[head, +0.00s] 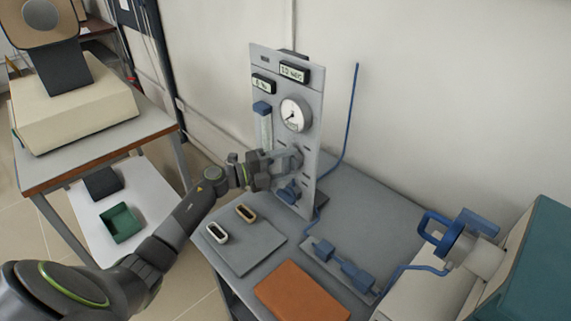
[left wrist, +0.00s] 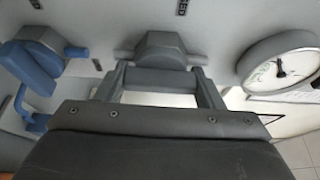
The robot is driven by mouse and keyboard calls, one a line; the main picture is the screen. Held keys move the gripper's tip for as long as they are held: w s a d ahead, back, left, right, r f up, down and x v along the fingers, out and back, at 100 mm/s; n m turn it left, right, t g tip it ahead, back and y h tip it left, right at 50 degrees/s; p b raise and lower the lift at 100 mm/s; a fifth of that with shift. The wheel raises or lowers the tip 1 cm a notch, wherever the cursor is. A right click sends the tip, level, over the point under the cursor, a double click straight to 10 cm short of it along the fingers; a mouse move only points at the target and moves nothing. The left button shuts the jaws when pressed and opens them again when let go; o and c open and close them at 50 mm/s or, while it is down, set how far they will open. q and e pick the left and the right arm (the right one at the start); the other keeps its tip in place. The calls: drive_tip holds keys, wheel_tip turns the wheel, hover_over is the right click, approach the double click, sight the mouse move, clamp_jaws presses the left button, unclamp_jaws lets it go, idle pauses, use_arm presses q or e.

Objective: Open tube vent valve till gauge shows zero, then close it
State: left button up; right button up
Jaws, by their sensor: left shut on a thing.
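A grey upright panel (head: 312,151) carries a round white gauge (head: 295,114); its dark needle points to the lower left in the head view. The gauge also shows at the right of the left wrist view (left wrist: 279,62), too small to read exactly. My left gripper (head: 287,163) is at the panel below the gauge, shut on a grey valve's handle (left wrist: 160,80). In the left wrist view the handle lies between the two fingers, in front of the grey valve body (left wrist: 160,45). A blue valve (head: 289,190) sits lower on the panel. My right gripper is not in view.
Two small displays (head: 295,73) sit above the gauge. A flow tube with a blue top (head: 262,108) is beside it. On the bench lie a grey mat (head: 246,255), an orange pad (head: 301,292) and blue fittings (head: 345,268). A blue-handled flange (head: 440,233) is at the right.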

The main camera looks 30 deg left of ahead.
use_arm(q)
drive_tip(key=shift+f, duration=0.1)
drive_tip(key=o, duration=1)
drive_tip(key=shift+b+v, duration=2.4)
drive_tip(key=shift+v, duration=6.3)
